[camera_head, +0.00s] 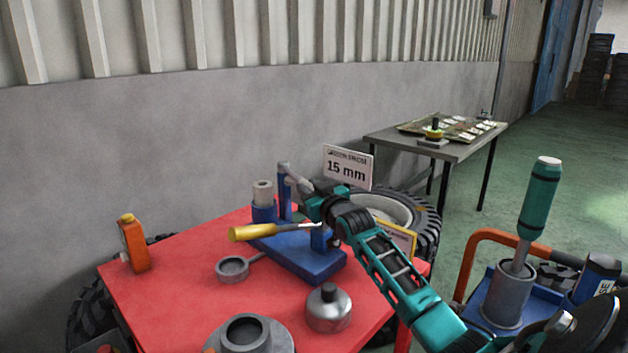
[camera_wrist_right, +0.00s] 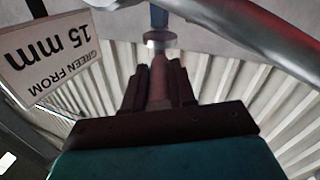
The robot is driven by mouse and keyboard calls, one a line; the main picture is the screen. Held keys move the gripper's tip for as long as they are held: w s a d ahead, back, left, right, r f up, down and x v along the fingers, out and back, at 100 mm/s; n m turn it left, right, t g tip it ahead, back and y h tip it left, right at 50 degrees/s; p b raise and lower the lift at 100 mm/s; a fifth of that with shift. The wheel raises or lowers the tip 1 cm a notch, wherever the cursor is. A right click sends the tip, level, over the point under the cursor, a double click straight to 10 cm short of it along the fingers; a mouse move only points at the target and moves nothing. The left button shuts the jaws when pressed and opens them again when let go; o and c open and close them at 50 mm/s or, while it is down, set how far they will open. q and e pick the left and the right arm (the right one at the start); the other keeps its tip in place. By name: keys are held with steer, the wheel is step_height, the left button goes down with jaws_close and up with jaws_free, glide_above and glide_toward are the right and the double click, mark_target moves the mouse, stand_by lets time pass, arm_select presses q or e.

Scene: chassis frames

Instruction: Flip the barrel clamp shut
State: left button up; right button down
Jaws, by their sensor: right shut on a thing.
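The barrel clamp is on a blue fixture (camera_head: 312,262) on the red table; its blue post (camera_head: 284,203) stands upright with a grey arm (camera_head: 284,168) at its top. This arm slopes down to the right towards my right gripper (camera_head: 308,198). A grey cylinder sits in a blue holder (camera_head: 263,213) left of the post. In the right wrist view my right gripper (camera_wrist_right: 158,85) is shut on the clamp lever (camera_wrist_right: 159,92), a rod with a bright collar. The gripper hides part of the lever in the head view. My left gripper is not in view.
A "15 mm" sign (camera_head: 347,168) stands behind my gripper. The table's left middle is clear.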

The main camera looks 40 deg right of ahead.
arm_select(q)
steer(key=p, duration=0.1)
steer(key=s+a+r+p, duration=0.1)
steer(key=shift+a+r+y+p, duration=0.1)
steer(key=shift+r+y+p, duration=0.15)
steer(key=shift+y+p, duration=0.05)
arm_select(e)
steer(key=a+h, duration=0.1)
steer(key=a+m+h, duration=0.1)
steer(key=w+a+m+g+h, duration=0.1)
steer(key=shift+r, duration=0.25)
steer(key=c, duration=1.2)
jaws_free()
steer(key=shift+o, duration=1.4)
steer(key=shift+f, duration=0.15)
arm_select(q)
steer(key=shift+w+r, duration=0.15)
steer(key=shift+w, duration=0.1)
arm_select(e)
steer(key=shift+f, duration=0.1)
arm_select(q)
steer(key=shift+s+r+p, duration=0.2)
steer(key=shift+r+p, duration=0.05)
steer(key=shift+p, duration=0.15)
arm_select(e)
steer(key=v, duration=1.2)
steer(key=shift+s+a, duration=0.3)
steer(key=shift+s, duration=0.05)
